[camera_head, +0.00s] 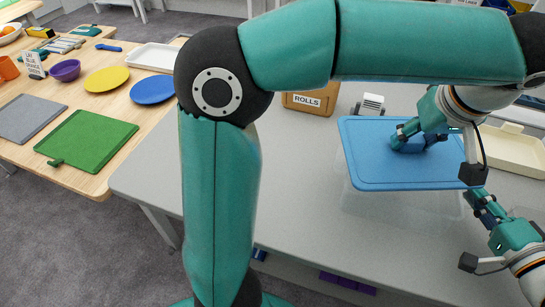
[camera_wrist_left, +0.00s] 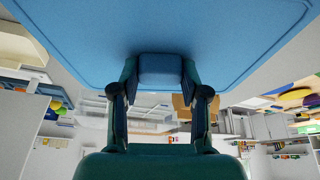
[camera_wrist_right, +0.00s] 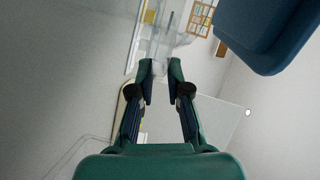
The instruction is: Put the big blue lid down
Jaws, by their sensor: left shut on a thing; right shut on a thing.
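The big blue lid (camera_head: 370,160) is level above a large clear box (camera_head: 395,212). My left gripper (camera_head: 403,136) is shut on the lid's blue handle; in the left wrist view the handle (camera_wrist_left: 161,66) sits between the fingers and the lid (camera_wrist_left: 70,35) spreads around it. My right gripper (camera_head: 474,200) is at the box's right side, below the lid's right corner. In the right wrist view its fingers (camera_wrist_right: 160,68) are close together on what looks like the box's clear wall; the lid's corner (camera_wrist_right: 268,35) shows at upper right. Whether the lid touches the box is unclear.
The grey table (camera_head: 290,190) has free room left of the box. A brown ROLLS box (camera_head: 310,102) and a small white item (camera_head: 370,104) stand behind. A cream tray (camera_head: 515,150) is at right. A wooden table (camera_head: 85,95) with plates and boards stands at left.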

